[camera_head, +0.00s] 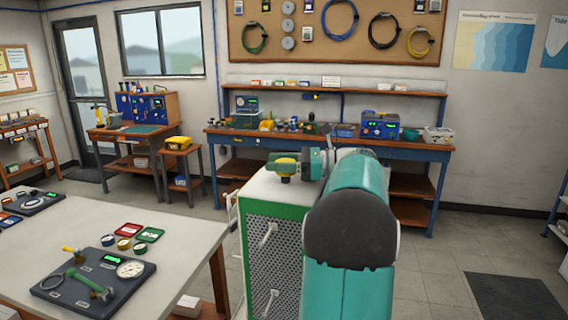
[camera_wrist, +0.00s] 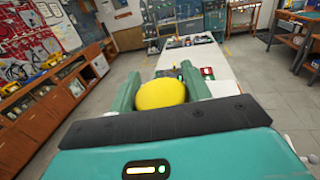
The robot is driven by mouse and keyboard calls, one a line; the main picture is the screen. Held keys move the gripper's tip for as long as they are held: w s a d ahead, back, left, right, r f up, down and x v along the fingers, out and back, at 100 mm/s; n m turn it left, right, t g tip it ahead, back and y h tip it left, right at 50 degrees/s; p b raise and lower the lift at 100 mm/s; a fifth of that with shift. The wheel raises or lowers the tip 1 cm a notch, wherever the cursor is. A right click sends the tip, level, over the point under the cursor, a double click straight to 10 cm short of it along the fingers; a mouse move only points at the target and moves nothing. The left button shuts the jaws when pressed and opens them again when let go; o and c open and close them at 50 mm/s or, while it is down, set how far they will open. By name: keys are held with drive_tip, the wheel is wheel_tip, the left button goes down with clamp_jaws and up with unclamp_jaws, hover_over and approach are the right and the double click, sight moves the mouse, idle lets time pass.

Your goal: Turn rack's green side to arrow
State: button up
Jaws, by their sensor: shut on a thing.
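The rack (camera_head: 270,221) stands close in front of me in the head view, a white-topped box with a green-framed, perforated metal side facing me. White handles stick out on this side. My arm hides its right part. A yellow knob (camera_head: 285,160) is above the rack's top. My gripper (camera_head: 287,167) is at this knob, its green fingers on both sides of it. In the wrist view the yellow knob (camera_wrist: 160,94) sits between the two fingers of my gripper (camera_wrist: 163,88), which is shut on it. I cannot make out an arrow in either view.
A pale table (camera_head: 180,230) with a gauge board (camera_head: 92,283) and small coloured trays stands close to the rack's left. A long workbench (camera_head: 330,145) with equipment lies behind. A dark mat (camera_head: 514,299) lies on the right; the floor between is free.

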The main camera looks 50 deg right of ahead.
drive_tip(key=shift+w+a+r+n+g+y, duration=0.1)
drive_tip(key=shift+a+r+n+g+y, duration=0.05)
drive_tip(key=shift+n+g+y, duration=0.2)
idle(0.4)
drive_tip(key=o, duration=1.4)
drive_tip(key=shift+w, duration=0.1)
drive_tip(key=v, duration=1.4)
drive_tip(key=shift+s, duration=0.25)
